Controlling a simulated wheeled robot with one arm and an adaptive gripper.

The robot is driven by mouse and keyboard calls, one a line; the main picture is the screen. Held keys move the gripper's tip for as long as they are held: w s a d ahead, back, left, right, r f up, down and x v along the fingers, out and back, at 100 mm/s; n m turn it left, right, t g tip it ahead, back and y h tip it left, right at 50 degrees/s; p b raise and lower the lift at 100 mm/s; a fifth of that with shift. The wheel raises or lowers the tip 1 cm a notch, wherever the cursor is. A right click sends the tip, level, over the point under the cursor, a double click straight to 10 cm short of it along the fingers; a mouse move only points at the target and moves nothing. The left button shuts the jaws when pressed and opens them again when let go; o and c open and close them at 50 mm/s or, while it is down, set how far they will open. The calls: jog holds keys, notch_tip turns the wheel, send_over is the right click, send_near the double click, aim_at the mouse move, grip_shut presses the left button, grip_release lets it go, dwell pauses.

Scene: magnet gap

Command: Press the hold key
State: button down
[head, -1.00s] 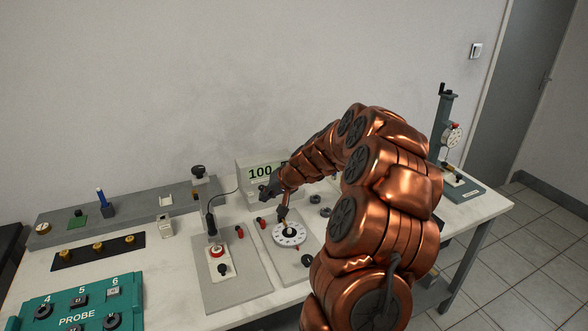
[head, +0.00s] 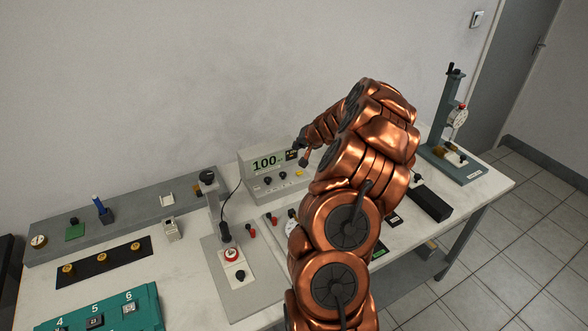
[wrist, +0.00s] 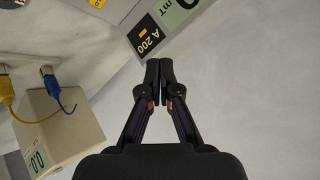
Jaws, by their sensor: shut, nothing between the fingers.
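The grey meter (head: 262,188) stands against the wall at the back of the bench, with 100 on its display (head: 268,162) and knobs below. A small yellow key (head: 299,173) sits at the right of its front. I cannot read a hold label there. In the wrist view, a yellow patch (wrist: 97,3) shows at the top edge, near the dark A 200 window (wrist: 148,36). My gripper (wrist: 159,66) is shut and empty, its tips just beside that window. I cannot tell whether they touch the meter. In the head view my arm partly hides the area to the meter's right.
A small beige box (wrist: 62,128) with blue and yellow leads shows at the wrist view's left. A teal probe panel (head: 110,310), a red-dial fixture (head: 232,255) and a dial-gauge stand (head: 455,125) occupy the bench. Bare bench (head: 180,290) lies right of the panel.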

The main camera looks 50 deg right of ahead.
jog(key=b, duration=0.4)
send_over(301, 173)
notch_tip(301, 173, down, 8)
jog(key=shift+w+r, duration=0.1)
jog(key=shift+r, duration=0.1)
jog(key=shift+f+b, duration=0.65)
jog(key=shift+b, duration=0.1)
jog(key=shift+f+b, duration=0.2)
jog(key=shift+b, duration=0.1)
dwell(0.7)
jog(key=shift+f+b, duration=0.2)
jog(key=shift+b, duration=0.1)
jog(key=shift+f+b, duration=0.45)
jog(key=shift+b, duration=0.05)
dwell(0.9)
jog(key=shift+r, duration=0.15)
jog(key=shift+r+p, duration=0.45)
jog(key=shift+r, duration=0.3)
